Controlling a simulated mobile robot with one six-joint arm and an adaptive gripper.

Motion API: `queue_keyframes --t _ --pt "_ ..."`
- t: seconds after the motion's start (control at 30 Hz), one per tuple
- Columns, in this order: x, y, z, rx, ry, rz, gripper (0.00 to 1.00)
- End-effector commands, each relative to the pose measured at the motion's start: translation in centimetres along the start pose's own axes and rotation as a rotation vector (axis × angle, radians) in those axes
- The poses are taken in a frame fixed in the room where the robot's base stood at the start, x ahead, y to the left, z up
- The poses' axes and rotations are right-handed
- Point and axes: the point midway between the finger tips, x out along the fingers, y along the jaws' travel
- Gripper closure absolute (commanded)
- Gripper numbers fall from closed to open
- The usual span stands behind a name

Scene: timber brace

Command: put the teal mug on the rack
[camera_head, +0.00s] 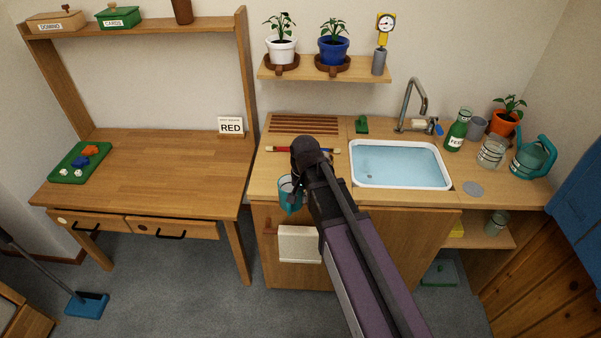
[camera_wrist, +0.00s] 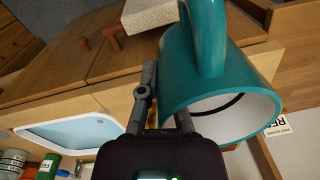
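The teal mug (camera_head: 289,195) hangs in front of the counter's front edge, below and left of my wrist in the head view. In the wrist view the mug (camera_wrist: 220,85) fills the right side, its white inside facing the camera and its handle at the top. My gripper (camera_wrist: 167,105) is at its rim, one finger outside the wall and the other at the opening. It looks shut on the wall; the exact contact is partly hidden. In the head view my arm hides the fingers. A slatted wooden rack (camera_head: 304,124) lies at the counter's back left, with nothing on it.
A red-and-blue-handled tool (camera_head: 284,149) lies in front of the slats. The water-filled sink (camera_head: 400,165) is to the right. A green bottle (camera_head: 458,130), glass jar (camera_head: 491,152) and teal watering can (camera_head: 531,157) stand beyond it. A shelf (camera_head: 330,70) with potted plants overhangs the back.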

Motion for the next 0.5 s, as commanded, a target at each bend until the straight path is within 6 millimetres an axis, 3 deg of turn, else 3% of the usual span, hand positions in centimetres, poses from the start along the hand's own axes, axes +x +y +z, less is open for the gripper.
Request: queue_keyframes --t 0.5 --pt "1.1 -3.0 -9.4 0.0 0.0 0.0 1.0"
